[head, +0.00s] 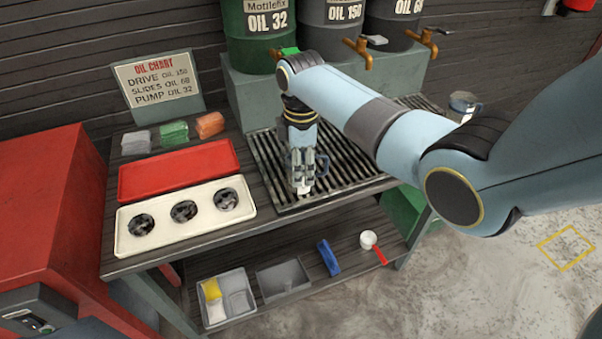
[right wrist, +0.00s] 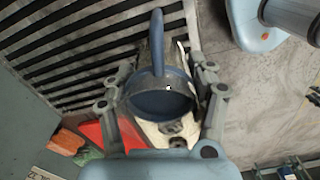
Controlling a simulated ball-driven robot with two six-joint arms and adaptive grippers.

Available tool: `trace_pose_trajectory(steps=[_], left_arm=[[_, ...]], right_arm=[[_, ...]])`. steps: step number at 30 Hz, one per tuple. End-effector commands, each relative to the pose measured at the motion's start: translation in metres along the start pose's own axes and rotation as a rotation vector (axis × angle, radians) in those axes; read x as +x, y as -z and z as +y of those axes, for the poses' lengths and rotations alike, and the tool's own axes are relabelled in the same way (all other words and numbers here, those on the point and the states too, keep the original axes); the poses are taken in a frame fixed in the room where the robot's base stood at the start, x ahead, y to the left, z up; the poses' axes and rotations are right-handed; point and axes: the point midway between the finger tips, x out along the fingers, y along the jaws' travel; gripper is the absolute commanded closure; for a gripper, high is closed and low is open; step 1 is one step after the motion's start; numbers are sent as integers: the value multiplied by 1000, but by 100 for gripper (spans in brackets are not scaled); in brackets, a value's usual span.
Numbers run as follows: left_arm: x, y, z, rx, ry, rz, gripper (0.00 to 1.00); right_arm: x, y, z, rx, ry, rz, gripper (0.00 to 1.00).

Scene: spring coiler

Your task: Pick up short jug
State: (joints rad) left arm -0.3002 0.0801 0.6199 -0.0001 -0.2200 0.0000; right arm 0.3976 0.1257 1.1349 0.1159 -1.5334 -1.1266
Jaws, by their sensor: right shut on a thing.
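My right gripper (head: 302,166) points down over the slatted drip grate (head: 350,160) on the bench. It is shut on a small blue-grey jug, with one finger on each side. In the right wrist view the jug (right wrist: 160,103) shows its round open mouth and its handle (right wrist: 157,42), between the fingers of the gripper (right wrist: 162,95). In the head view the fingers largely hide the jug. I cannot tell whether its base touches the grate. Another jug (head: 463,103), metallic, stands at the grate's right end behind my arm. My left gripper is not in view.
Oil drums (head: 257,30) with brass taps stand on a block behind the grate.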

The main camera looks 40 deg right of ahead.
Motion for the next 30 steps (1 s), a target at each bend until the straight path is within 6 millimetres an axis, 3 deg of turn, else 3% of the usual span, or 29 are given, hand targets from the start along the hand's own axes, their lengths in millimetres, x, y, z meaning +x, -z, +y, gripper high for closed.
trace_pose_trajectory(steps=[11, 16, 20, 30], left_arm=[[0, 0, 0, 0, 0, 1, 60], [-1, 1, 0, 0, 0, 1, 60], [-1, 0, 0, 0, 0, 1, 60], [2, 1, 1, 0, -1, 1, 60]], right_arm=[[-4, 0, 1, 0, -1, 1, 81], [-20, 0, 1, 0, -4, 1, 81], [-45, 0, 2, -1, -6, 2, 81], [-88, -82, -2, 1, -4, -5, 81]])
